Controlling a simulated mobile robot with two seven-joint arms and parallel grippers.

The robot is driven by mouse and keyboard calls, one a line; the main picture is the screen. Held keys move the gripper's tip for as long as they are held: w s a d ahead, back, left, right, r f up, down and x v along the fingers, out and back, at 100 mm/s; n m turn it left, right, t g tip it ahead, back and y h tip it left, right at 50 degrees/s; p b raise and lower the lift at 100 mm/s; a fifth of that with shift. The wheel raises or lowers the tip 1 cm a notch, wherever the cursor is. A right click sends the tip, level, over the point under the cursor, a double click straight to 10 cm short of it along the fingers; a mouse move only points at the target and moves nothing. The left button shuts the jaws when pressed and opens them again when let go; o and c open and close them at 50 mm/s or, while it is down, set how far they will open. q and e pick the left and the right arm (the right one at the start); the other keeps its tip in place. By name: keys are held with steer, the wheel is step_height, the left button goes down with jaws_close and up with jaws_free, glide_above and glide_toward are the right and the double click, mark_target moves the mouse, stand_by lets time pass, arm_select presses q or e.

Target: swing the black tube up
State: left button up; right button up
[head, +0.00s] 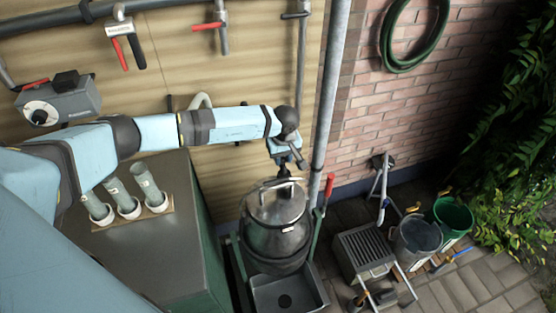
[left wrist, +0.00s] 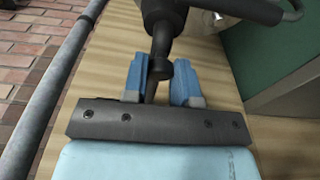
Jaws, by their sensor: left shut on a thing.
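My left gripper (head: 287,158) is at the wall, above the metal churn (head: 272,238). In the left wrist view its two blue fingers (left wrist: 160,78) stand on either side of a black stem, part of the black tube (left wrist: 161,38), and are shut on it. The upper part of the tube runs off the top of that view. A dark bent arm (left wrist: 250,9) with a greyish end reaches right from near it. In the head view the tube is mostly hidden by my wrist, so its full angle cannot be told. My right gripper is not in view.
A grey vertical pipe (head: 332,85) stands right of my gripper. A green cabinet (head: 170,245) with several pale tubes in a holder (head: 160,213) is at left. Wall taps (head: 122,38) hang above. A slatted crate (head: 366,250) and buckets (head: 418,240) stand at right.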

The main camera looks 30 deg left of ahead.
arm_select(q)
steer(key=shift+w+a+r+p, duration=0.1)
steer(key=shift+w+a+r, duration=0.05)
steer(key=shift+r, duration=0.4)
steer(key=shift+w+a+r+p, duration=0.1)
steer(key=shift+a+r+p, duration=0.05)
steer(key=shift+r, duration=0.4)
steer(key=shift+w+a+r+p, duration=0.1)
steer(key=shift+w+a+r, duration=0.05)
steer(key=shift+r, duration=0.4)
steer(key=shift+w+a+r, duration=0.25)
steer(key=shift+a+r, duration=0.05)
steer(key=shift+r, duration=0.4)
steer(key=shift+w+a+r, duration=0.2)
steer(key=shift+a+r, duration=0.05)
steer(key=shift+r, duration=0.4)
steer(key=shift+r, duration=0.1)
steer(key=shift+w+a+r, duration=0.35)
steer(key=shift+w+r, duration=0.05)
steer(key=shift+r, duration=0.3)
steer(key=shift+w+a+r, duration=0.3)
steer(key=shift+w+r, duration=0.05)
steer(key=shift+r, duration=0.35)
